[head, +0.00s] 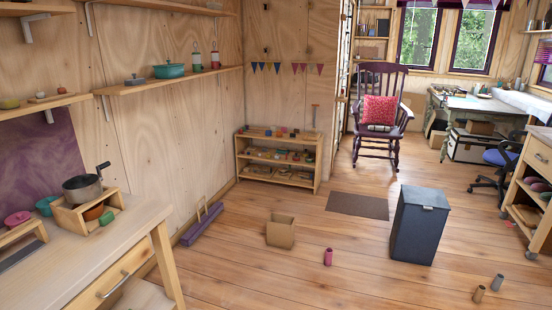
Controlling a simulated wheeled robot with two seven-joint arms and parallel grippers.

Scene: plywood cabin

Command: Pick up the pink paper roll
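The pink paper roll (328,257) stands upright on the wooden floor, near the middle of the head view. It is a short tube, with open floor around it. Neither of my grippers shows in the head view.
An open cardboard box (280,231) stands left of the pink roll. A dark grey bin (419,225) stands to its right, with a brown mat (357,205) behind. A wooden counter (120,246) fills the left front. A wheeled cart (536,185) stands at the right edge.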

